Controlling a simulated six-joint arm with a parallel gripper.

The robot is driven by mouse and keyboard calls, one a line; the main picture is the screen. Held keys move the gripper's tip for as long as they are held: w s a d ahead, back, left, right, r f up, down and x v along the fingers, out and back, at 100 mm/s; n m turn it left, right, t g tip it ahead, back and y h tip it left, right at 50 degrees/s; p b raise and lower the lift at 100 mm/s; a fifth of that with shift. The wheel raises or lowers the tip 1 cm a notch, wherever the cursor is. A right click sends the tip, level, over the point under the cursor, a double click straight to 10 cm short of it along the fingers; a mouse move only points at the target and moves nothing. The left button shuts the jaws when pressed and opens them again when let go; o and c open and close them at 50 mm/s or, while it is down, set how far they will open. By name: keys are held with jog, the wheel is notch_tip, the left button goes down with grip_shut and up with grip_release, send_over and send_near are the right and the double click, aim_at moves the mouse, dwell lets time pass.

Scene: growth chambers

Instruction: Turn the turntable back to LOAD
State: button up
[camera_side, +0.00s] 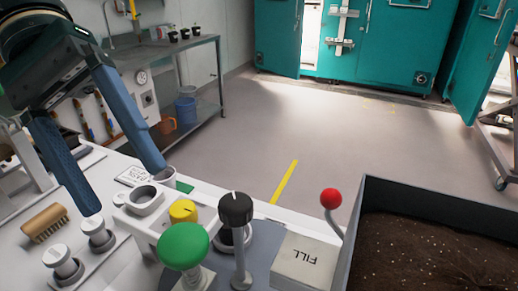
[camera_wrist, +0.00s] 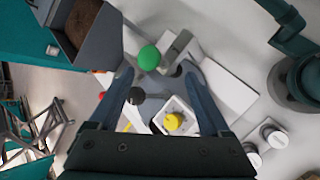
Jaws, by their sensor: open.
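My gripper (camera_side: 125,190) is open and empty above the left part of the bench; its blue fingers also frame the wrist view (camera_wrist: 157,72). A white holder with a round opening (camera_side: 145,200) is near its right fingertip, beside a yellow knob (camera_side: 183,211). The yellow knob sits in a white square frame in the wrist view (camera_wrist: 173,121). A large green knob (camera_side: 184,245) and a black knob with a white mark (camera_side: 235,208) stand to the right. I cannot tell which part is the turntable.
A soil bin (camera_side: 362,215) and a red-ball lever (camera_side: 330,198) stand at the right. A brush (camera_side: 45,222) and two capped posts (camera_side: 97,235) are at the left. Teal cabinets (camera_side: 385,50) stand beyond open floor.

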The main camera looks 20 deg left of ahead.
jog(key=s+a+r+m+t+y, duration=0.1)
jog(key=a+m+t+y, duration=0.3)
jog(key=a, duration=0.9)
jog(key=s+t+y, duration=0.1)
jog(key=t+y, duration=0.2)
jog(key=y, duration=0.1)
jog(key=shift+s+a+r+m+t, duration=0.15)
jog(key=shift+a+r+m+t, duration=0.15)
jog(key=shift+m, duration=0.1)
